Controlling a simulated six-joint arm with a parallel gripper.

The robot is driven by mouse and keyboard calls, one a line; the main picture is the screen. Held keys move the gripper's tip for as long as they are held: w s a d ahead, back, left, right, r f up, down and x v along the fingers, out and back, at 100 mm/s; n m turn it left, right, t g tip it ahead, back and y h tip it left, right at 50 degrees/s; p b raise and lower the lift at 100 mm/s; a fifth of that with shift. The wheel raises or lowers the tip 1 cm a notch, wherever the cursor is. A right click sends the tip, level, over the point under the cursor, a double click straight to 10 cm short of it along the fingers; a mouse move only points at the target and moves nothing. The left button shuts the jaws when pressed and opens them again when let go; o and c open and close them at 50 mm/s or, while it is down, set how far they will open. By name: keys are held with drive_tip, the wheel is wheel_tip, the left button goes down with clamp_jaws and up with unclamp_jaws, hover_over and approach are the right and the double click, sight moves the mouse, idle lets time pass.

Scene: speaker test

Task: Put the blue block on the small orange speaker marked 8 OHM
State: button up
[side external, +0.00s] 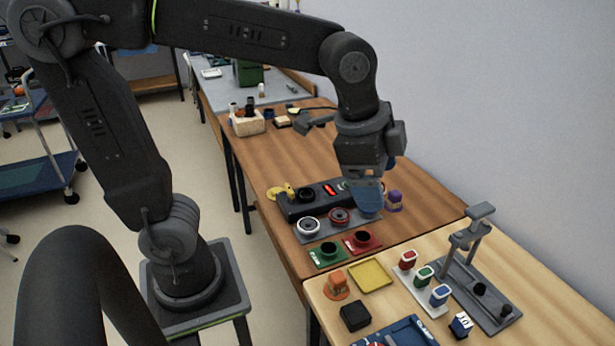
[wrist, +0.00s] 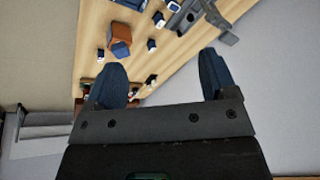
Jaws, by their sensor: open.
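A small orange piece (side external: 335,285) stands at the left edge of the light wooden table; it looks like the speaker, but its marking is not readable. A blue-and-white block (side external: 439,295) ends a row with red (side external: 407,259) and green (side external: 424,275) ones. Another dark blue piece with white marks (side external: 461,325) stands nearer the front; I cannot tell which is the task's block. My gripper (side external: 368,197) is open above the back table's dark speaker rack, away from these. Its blue fingers (wrist: 163,62) are apart with nothing between them in the wrist view.
A yellow tray (side external: 371,275), a black block (side external: 355,316) and a blue tray (side external: 425,328) share the front table. A grey stand (side external: 466,250) rises at its right. Green (side external: 328,253) and red (side external: 362,241) holders sit at the back table's near end. A wall borders the right side.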

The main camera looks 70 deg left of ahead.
drive_tip(key=s+a+f+n+t, duration=0.2)
drive_tip(key=s+a+n, duration=0.5)
drive_tip(key=s+n, duration=0.2)
drive_tip(key=shift+a+f+y, duration=0.3)
drive_tip(key=shift+f+y, duration=0.05)
drive_tip(key=shift+y, duration=0.05)
